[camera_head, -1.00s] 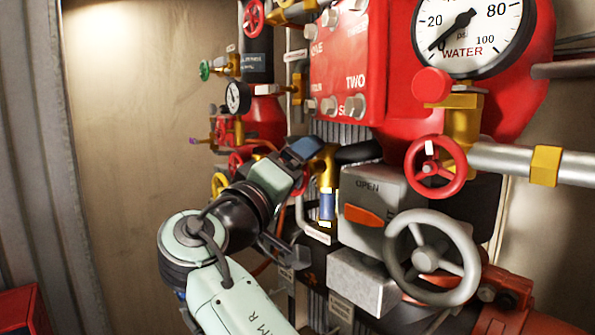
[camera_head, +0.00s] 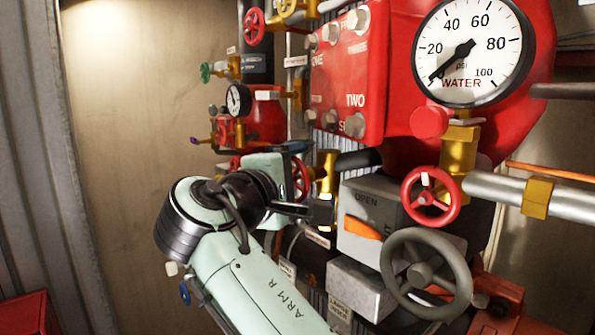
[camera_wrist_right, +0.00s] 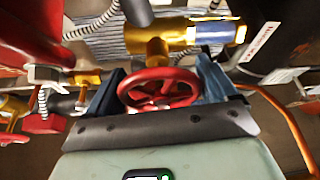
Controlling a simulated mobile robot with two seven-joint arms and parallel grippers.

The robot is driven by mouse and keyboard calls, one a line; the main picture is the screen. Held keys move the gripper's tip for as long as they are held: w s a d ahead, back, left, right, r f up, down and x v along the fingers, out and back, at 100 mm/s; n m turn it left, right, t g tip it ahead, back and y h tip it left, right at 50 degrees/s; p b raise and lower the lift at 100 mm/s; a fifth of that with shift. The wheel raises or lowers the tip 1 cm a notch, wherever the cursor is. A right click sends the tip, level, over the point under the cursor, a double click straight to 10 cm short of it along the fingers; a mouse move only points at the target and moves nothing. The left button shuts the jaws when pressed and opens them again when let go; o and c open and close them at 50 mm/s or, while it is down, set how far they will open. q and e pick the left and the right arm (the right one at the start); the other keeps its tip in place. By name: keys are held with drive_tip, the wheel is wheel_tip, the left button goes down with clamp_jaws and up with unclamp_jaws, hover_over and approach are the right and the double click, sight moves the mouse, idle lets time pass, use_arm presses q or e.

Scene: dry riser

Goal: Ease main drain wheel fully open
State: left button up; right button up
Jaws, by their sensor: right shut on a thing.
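My right gripper (camera_head: 303,178) is at the middle of the pipework in the head view, reaching in from below left. Its jaws are shut on a small red handwheel (camera_head: 301,180), mostly hidden behind the gripper there. In the right wrist view the red handwheel (camera_wrist_right: 158,90) sits between the two dark blue jaws of the right gripper (camera_wrist_right: 160,86), on a brass stem. No label naming the main drain wheel is readable, so I cannot confirm that this is it. My left gripper is not in view.
Another red handwheel (camera_head: 431,197) sits under the water gauge (camera_head: 473,48). Brass fittings and pipes crowd around. The left wall side (camera_head: 115,130) is clear.

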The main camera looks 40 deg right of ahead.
drive_tip(key=shift+n, duration=0.3)
drive_tip(key=shift+f, duration=0.1)
drive_tip(key=o, duration=0.8)
drive_tip(key=shift+o, duration=0.2)
drive_tip(key=v, duration=1.3)
drive_tip(key=shift+a+r, duration=0.2)
drive_tip(key=shift+r, duration=0.1)
